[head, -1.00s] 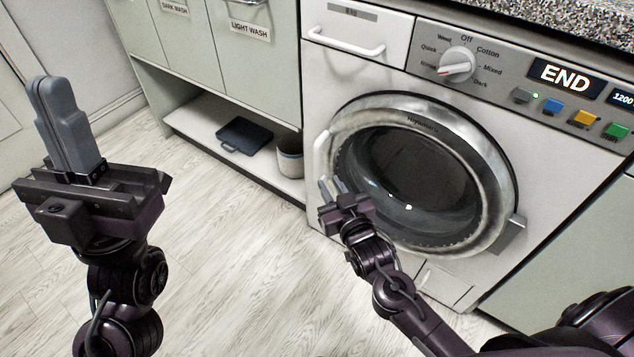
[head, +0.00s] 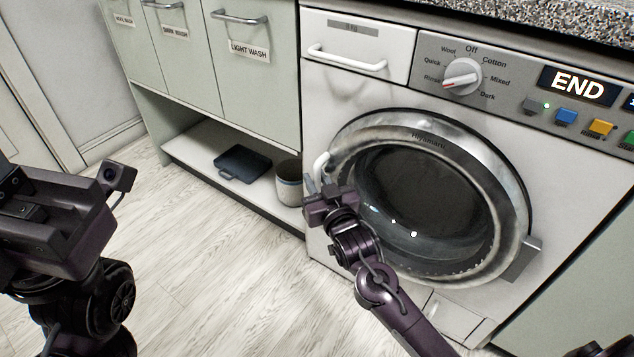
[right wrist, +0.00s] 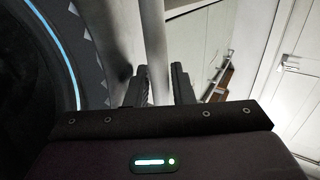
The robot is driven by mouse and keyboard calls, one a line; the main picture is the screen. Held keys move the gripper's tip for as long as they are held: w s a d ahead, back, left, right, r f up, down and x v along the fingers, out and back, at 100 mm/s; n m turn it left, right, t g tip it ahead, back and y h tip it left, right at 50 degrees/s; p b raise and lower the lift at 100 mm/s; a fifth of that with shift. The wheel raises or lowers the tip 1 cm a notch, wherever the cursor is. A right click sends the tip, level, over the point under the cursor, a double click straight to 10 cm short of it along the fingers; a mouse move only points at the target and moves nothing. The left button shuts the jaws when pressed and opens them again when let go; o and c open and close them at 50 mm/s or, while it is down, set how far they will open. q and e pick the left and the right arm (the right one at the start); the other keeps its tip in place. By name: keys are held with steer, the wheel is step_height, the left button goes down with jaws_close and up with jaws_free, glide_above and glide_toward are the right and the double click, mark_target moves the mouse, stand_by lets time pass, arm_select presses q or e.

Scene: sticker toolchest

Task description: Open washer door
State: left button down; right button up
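The washer door (head: 415,195) is a round metal ring with dark glass on the white washer front. It looks closed. Its pale handle (head: 321,162) is on the door's left side, partly hidden behind my right gripper (head: 318,184). In the right wrist view, the handle (right wrist: 153,40) runs down between the two dark fingers of the right gripper (right wrist: 160,84). The fingers are apart, and I see no clear grip on the bar. My left gripper's body (head: 55,215) is at the left edge of the head view, away from the washer; its fingers are out of frame.
A program dial (head: 462,76) and an END display (head: 577,86) are above the door. A cabinet (head: 205,65) stands left of the washer, with a dark flat case (head: 242,163) and a cup (head: 289,182) on its low shelf. The floor in front is clear.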

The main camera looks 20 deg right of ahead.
jaws_close()
steer(key=shift+s, duration=0.1)
